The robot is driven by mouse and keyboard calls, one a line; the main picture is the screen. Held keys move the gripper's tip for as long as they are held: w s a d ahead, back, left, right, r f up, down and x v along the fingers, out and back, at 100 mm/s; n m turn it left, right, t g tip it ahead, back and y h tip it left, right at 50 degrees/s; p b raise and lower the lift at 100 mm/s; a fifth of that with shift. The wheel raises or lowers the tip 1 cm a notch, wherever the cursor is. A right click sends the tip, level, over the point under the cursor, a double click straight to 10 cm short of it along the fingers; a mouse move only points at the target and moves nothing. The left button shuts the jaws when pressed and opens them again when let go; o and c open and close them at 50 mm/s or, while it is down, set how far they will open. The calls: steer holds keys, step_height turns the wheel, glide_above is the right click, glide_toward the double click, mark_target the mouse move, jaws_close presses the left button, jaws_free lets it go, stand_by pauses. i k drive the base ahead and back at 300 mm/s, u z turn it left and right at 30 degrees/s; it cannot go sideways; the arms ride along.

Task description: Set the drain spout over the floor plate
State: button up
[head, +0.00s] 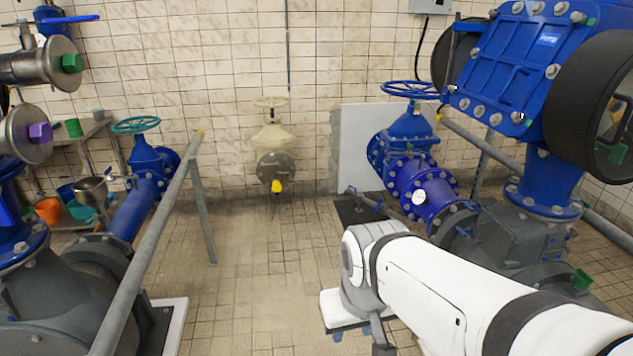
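A thin grey spout (361,192) reaches out to the left from the low front of the blue pipework on the right, with a small blue handle (379,205) beside it. It appears to be the drain spout. A dark flat plate (350,214) lies on the tiled floor around and below the spout. From this angle I cannot tell exactly which part of the plate the spout tip is above. My white arm (450,285) reaches in from the lower right and bends down nearer to me than the plate. I cannot make out my gripper's fingers.
Blue valve pipework (415,180) and a large pump (515,245) stand on the right. A grey handrail (150,235) and another pump (60,290) stand on the left. A cream valve (272,140) is on the back wall. The tiled floor (260,270) between them is clear.

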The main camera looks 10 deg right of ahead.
mark_target(359, 196)
steer(key=u, duration=0.1)
steer(key=i, duration=3.05)
steer(key=z, duration=0.6)
steer(key=i, duration=1.6)
steer(key=z, duration=0.6)
steer(key=i, duration=0.95)
steer(key=z, duration=0.3)
